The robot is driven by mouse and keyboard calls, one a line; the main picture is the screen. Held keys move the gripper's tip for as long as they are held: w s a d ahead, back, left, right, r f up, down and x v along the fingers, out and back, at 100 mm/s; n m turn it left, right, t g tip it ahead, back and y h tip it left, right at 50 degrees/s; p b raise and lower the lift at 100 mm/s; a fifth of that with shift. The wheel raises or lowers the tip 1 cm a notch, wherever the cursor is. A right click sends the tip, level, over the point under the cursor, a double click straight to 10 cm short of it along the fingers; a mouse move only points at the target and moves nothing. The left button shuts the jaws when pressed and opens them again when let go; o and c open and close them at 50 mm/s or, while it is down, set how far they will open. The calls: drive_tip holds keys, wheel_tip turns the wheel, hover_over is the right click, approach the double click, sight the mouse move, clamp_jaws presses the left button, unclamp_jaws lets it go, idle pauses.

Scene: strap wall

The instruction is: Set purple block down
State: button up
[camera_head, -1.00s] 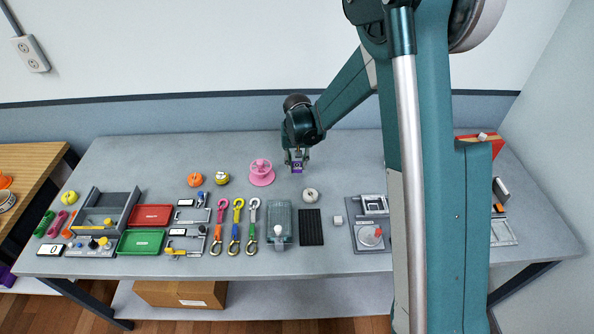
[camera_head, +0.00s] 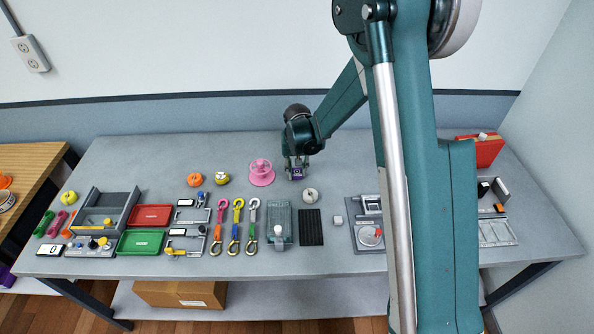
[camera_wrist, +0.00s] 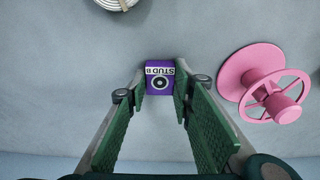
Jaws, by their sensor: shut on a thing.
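The purple block (camera_wrist: 160,84) has a white label reading "STUD B" and a ring mark. In the wrist view it sits between the fingertips of my gripper (camera_wrist: 158,100), which is shut on it. In the head view the block (camera_head: 297,173) shows small and purple under my gripper (camera_head: 297,167), low over the back middle of the table (camera_head: 340,155). I cannot tell whether the block touches the table top.
A pink wheel-topped piece (camera_head: 261,173) stands just left of my gripper. A round whitish spool (camera_head: 310,195) lies just in front. The table behind and right of the gripper is bare.

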sight(297, 175)
drive_tip(key=shift+f, duration=0.2)
drive_tip(key=o, duration=1.1)
drive_tip(key=shift+c, duration=0.2)
drive_tip(key=shift+r, duration=0.25)
wheel_tip(297, 175, up, 12)
drive_tip(key=s, duration=0.1)
drive_tip(key=shift+s+p, duration=0.35)
drive_tip(key=shift+s, duration=0.05)
drive_tip(key=shift+f, duration=0.1)
